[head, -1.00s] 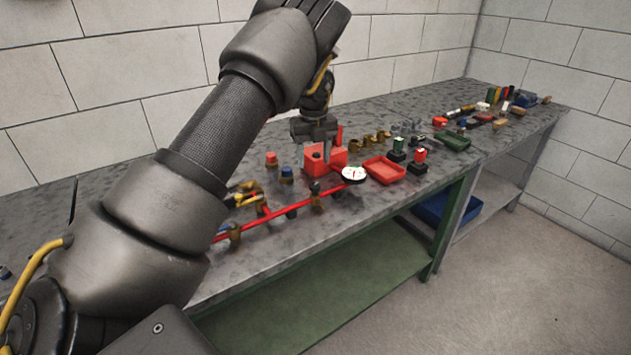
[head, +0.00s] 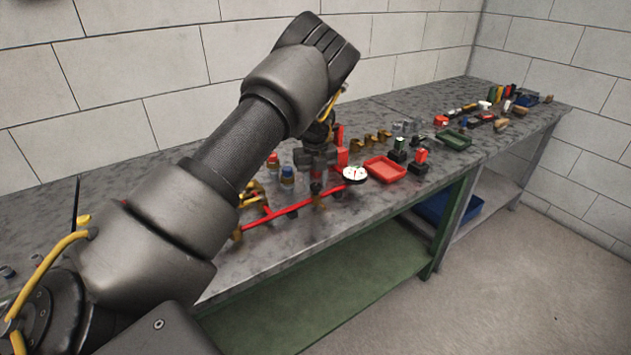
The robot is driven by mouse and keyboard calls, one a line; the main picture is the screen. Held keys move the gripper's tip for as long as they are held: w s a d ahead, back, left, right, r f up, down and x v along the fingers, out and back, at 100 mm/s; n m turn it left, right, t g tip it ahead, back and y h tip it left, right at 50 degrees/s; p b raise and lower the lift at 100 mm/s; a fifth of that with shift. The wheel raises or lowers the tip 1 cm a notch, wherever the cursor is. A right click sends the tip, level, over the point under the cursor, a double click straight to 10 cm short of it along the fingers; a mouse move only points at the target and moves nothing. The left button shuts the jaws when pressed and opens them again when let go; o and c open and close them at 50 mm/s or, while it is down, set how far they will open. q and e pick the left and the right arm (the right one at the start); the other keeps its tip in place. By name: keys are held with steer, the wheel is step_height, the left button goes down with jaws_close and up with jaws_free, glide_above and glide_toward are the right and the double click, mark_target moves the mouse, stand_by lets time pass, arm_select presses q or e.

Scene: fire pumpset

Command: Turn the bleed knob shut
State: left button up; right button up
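The red pipe (head: 268,217) with brass fittings lies along the front part of the bench. A small dark bleed knob (head: 316,188) stands on this pipe, left of the white round gauge (head: 355,174). My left gripper (head: 316,180) points down right over the knob, with its fingertips at or very near it. The gripper hides most of the knob, and I cannot tell whether the fingers touch or close on it. My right gripper is out of view.
A red-capped fitting (head: 273,161) and a blue one (head: 287,175) stand left of the gripper. A red tray (head: 384,169), brass fittings and a green tray (head: 453,139) lie to the right. The bench front by the pipe is clear.

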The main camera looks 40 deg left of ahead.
arm_select(q)
steer(key=c, duration=0.5)
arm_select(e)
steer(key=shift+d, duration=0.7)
